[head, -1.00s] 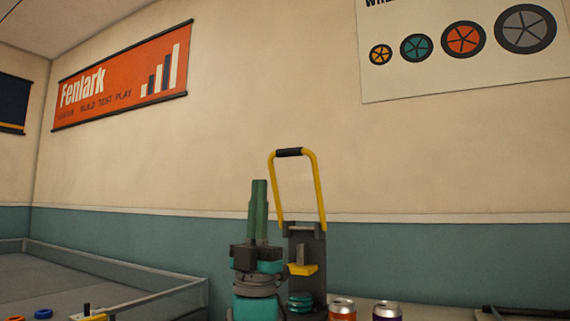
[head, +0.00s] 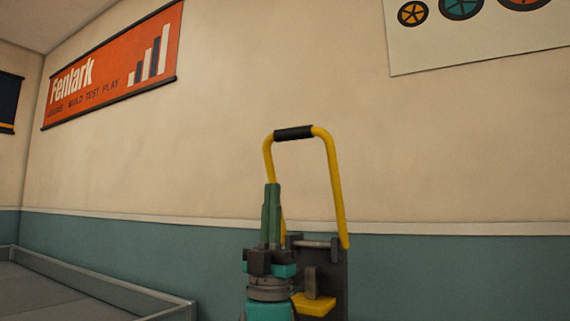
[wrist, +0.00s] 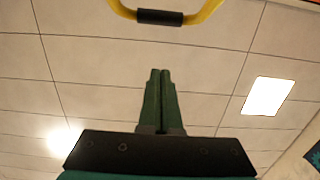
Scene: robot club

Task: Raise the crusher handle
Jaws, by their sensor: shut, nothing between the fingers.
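The crusher handle (head: 336,180) is a yellow U-shaped bar with a black grip (head: 293,133) across its top. It stands upright above the dark crusher body (head: 334,272), which has a yellow block (head: 313,304) low at its front. My gripper (head: 271,187) points up, its green fingers together and empty. In the head view it overlaps the handle's left leg, with its tips below the grip; I cannot tell whether they touch. In the wrist view, the black grip (wrist: 160,17) shows beyond the closed fingertips (wrist: 159,71), with a gap in the picture.
A wall stands behind the crusher, with an orange banner (head: 112,63) at left and a wheel poster (head: 480,40) at right. A low grey-walled field (head: 110,288) lies at the lower left. The space around the grip looks clear.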

